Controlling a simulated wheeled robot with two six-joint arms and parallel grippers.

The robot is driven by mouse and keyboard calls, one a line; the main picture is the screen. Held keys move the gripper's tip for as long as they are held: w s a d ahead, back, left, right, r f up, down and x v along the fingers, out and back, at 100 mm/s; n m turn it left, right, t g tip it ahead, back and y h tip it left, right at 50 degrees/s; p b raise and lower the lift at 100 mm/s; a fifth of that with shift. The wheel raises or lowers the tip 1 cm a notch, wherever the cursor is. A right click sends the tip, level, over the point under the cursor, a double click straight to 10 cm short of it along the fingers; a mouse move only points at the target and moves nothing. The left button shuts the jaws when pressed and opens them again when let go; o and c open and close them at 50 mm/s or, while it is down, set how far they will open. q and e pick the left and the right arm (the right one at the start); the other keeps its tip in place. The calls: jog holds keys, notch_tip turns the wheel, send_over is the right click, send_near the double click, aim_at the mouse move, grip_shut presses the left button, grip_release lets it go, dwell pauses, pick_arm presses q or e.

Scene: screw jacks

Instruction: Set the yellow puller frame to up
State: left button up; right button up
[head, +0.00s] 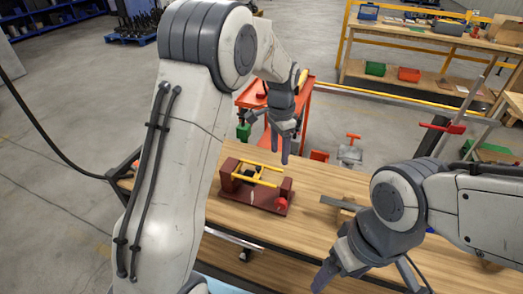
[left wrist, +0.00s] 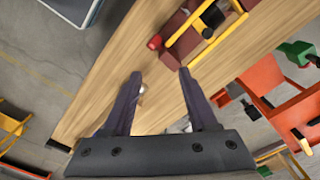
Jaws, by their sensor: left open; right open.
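The yellow puller frame (head: 262,181) is a pair of yellow bars on a dark red jack (head: 229,187) on the wooden bench. It appears to lie nearly flat between the jack's end blocks. In the left wrist view the yellow frame (left wrist: 226,30) and red knob (left wrist: 154,42) show at the top, beyond the fingertips. My left gripper (head: 280,148) is open and empty, above and behind the jack in the head view. My right gripper (head: 335,268) is low at the front right, apart from the jack, its fingers partly hidden.
An orange cart (head: 305,105) with a green item (head: 243,131) stands behind the bench. A yellow railing (head: 400,89) is farther back.

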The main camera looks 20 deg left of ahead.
pick_arm(q)
jog(key=p, duration=0.1)
send_over(258, 167)
notch_tip(258, 167, down, 3)
jog(key=shift+m, duration=0.3)
notch_tip(258, 167, down, 10)
jog(key=p, duration=0.3)
jog(key=shift+d+f, duration=0.1)
jog(key=shift+f, duration=0.05)
pick_arm(e)
notch_tip(258, 167, up, 5)
jog(key=shift+f, duration=0.1)
pick_arm(q)
grip_shut()
dwell(0.3)
